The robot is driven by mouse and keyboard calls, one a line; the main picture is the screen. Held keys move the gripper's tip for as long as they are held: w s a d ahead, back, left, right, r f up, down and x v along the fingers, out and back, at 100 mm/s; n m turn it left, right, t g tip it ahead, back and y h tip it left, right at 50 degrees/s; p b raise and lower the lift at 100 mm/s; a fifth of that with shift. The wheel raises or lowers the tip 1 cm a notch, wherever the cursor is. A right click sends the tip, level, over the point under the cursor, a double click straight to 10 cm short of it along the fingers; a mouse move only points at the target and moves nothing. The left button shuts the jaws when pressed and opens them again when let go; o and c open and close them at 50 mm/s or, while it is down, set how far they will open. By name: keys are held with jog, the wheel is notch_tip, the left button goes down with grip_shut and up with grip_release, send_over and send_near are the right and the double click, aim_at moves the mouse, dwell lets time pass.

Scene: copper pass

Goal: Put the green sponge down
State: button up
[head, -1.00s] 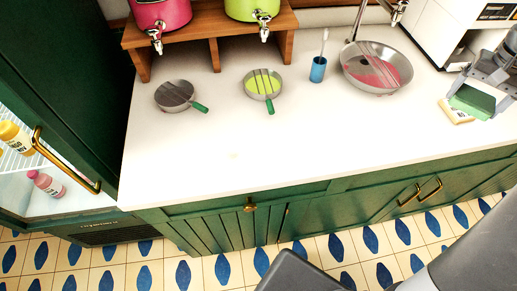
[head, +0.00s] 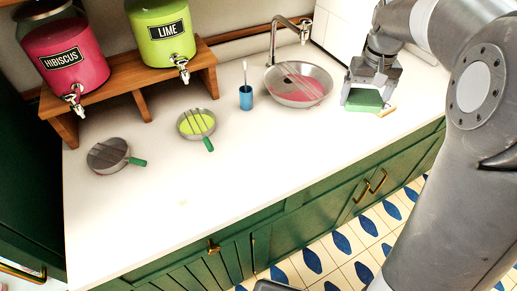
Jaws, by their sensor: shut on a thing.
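The green sponge (head: 363,98) is between the fingers of my gripper (head: 365,97), at the right part of the white counter in the head view. My gripper points down and is shut on the sponge, with a finger at its left and right sides. The sponge is at or just above the counter top; I cannot tell whether it touches. A tan block (head: 387,111) shows just to the right of the sponge, partly hidden by it and the finger.
A steel bowl with pink contents (head: 298,88) and the tap (head: 290,28) are left of my gripper. The front middle of the counter (head: 250,170) is clear.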

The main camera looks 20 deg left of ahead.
jog(key=s+a+f+n, duration=0.3)
jog(key=s+a+n, duration=0.3)
jog(key=s+a, duration=0.45)
send_over(267, 150)
jog(key=f, duration=0.6)
jog(key=shift+d+f, duration=0.1)
jog(key=shift+d, duration=0.2)
jog(key=shift+a+f, duration=0.35)
jog(key=shift+f, duration=1.9)
jog(key=shift+f, duration=0.15)
jog(key=o, duration=0.9)
